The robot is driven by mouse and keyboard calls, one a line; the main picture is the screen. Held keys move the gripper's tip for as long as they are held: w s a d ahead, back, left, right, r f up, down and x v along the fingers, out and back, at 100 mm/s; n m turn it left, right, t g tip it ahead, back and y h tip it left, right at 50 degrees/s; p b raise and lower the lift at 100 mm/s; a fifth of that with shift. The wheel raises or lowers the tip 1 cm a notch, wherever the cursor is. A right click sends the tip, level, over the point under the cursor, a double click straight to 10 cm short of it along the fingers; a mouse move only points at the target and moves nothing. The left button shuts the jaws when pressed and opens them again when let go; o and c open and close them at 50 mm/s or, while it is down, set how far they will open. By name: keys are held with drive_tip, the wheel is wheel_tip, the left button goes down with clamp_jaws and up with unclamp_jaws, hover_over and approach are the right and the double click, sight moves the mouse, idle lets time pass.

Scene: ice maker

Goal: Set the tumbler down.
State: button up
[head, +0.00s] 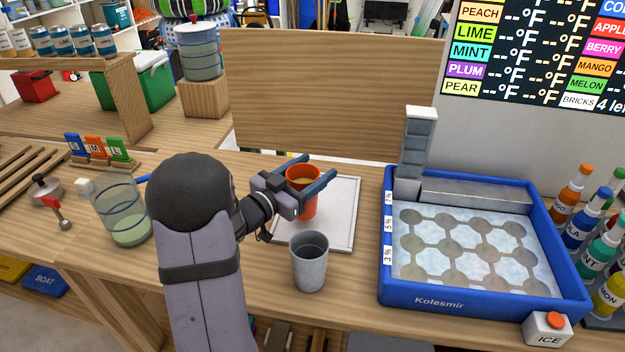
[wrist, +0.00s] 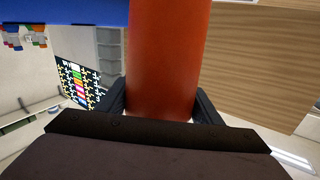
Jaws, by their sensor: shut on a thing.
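The tumbler looks upright in the head view. I cannot tell whether its base touches the tray.
A grey cup (head: 309,266) stands in front of the tray. A blue ice maker (head: 480,304) is at the right, with bottles (head: 571,194) beyond it. A glass jug (head: 122,215) stands at the left. The tray's right part is bare.

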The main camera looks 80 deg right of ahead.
drive_tip(key=shift+f, duration=1.4)
drive_tip(key=shift+f, duration=0.1)
drive_tip(key=o, duration=1.7)
drive_tip(key=shift+f, duration=0.1)
drive_tip(key=shift+w, duration=0.1)
drive_tip(key=b+v, duration=0.1)
drive_tip(key=v, duration=1.1)
